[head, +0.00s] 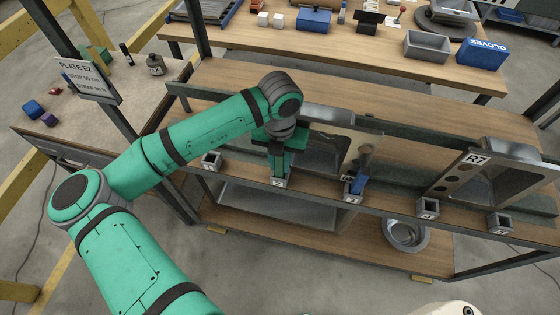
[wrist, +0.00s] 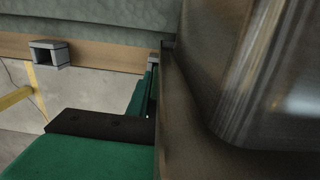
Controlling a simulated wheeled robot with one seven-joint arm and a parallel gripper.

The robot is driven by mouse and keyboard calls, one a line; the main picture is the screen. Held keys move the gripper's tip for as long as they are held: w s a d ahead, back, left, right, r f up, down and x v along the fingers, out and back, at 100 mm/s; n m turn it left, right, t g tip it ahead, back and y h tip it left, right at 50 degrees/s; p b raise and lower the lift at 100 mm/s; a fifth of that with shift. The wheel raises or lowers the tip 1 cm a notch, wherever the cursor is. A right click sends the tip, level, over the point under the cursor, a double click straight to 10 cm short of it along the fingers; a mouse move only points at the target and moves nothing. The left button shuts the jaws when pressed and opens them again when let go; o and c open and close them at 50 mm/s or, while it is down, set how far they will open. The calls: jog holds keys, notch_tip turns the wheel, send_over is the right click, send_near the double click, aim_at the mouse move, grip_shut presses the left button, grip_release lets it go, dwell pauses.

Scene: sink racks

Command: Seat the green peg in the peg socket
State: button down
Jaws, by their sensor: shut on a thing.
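My gripper (head: 279,160) points down over a small grey square socket (head: 278,183) on the front rail, second from the left. It is shut on the green peg (head: 276,168), whose colour nearly matches my gripper. The peg is mostly hidden between the fingers. Its lower end is at or just above the socket mouth; I cannot tell whether it is inside. In the wrist view a narrow green part (wrist: 142,95) stands in front of a partly hidden grey socket (wrist: 153,57); I cannot tell whether that part is peg or finger.
An empty-looking socket (head: 211,160) is on the left. A blue peg (head: 358,184) stands in the socket to the right, with two more sockets beyond. Sink basins and the R7 plate (head: 474,159) lie behind the rail. A metal bowl (head: 406,233) rests on the lower shelf.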

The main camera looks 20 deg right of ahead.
jog(key=shift+f, duration=0.3)
jog(key=c, duration=1.6)
grip_release()
jog(key=shift+o, duration=0.2)
notch_tip(320, 180, up, 13)
jog(key=shift+f, duration=0.2)
